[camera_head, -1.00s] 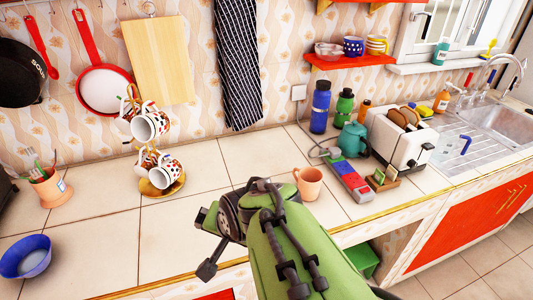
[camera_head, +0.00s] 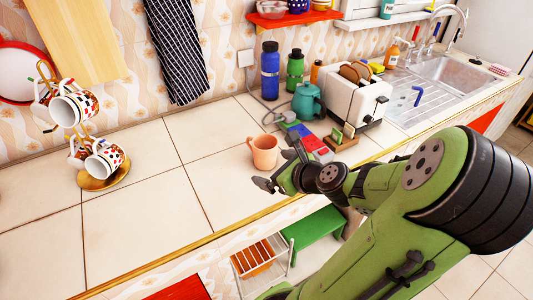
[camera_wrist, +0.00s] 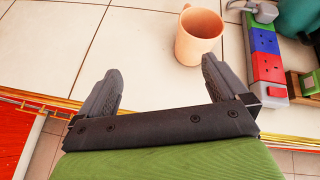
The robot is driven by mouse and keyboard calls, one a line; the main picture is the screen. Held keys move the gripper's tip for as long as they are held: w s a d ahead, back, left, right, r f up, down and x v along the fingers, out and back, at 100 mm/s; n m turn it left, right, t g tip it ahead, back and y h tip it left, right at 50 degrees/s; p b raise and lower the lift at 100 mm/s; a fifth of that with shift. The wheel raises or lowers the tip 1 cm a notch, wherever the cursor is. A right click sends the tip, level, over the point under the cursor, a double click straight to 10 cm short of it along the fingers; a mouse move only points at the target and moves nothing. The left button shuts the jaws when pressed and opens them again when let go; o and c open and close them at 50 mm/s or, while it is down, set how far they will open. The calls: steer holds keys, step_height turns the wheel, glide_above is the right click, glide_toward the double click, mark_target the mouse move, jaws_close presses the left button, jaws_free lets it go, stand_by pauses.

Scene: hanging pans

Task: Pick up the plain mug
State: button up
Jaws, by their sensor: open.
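The plain mug (camera_head: 264,151) is a peach-coloured cup that stands upright on the white tiled counter. In the wrist view the mug (camera_wrist: 197,38) is beyond my fingertips, toward the right finger, with its open top showing. My gripper (camera_head: 275,177) is just in front of the mug in the head view. In the wrist view my gripper (camera_wrist: 161,82) has its two dark fingers wide apart, with only counter between them. The mug is not between the fingers.
A red and blue power strip (camera_head: 308,138) lies right of the mug, near a teal teapot (camera_head: 307,102) and a white toaster (camera_head: 356,94). A rack of patterned mugs (camera_head: 100,157) stands at left. The counter left of the mug is clear.

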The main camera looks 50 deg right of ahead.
steer(key=s+d+r+m+t+h, duration=0.1)
steer(key=s+d+r+m+h, duration=0.1)
steer(key=s+d+m, duration=0.15)
steer(key=p, duration=0.2)
glide_toward(260, 141)
steer(key=shift+m, duration=0.35)
steer(key=b+x, duration=0.2)
steer(key=x, duration=0.3)
steer(key=shift+w+f+b, duration=0.2)
steer(key=shift+w+b, duration=0.05)
steer(key=shift+b, duration=0.05)
steer(key=shift+r, duration=0.1)
steer(key=shift+c, duration=0.8)
steer(key=c, duration=0.8)
steer(key=shift+r, duration=0.1)
steer(key=shift+r+p, duration=2.5)
steer(key=shift+r, duration=2.45)
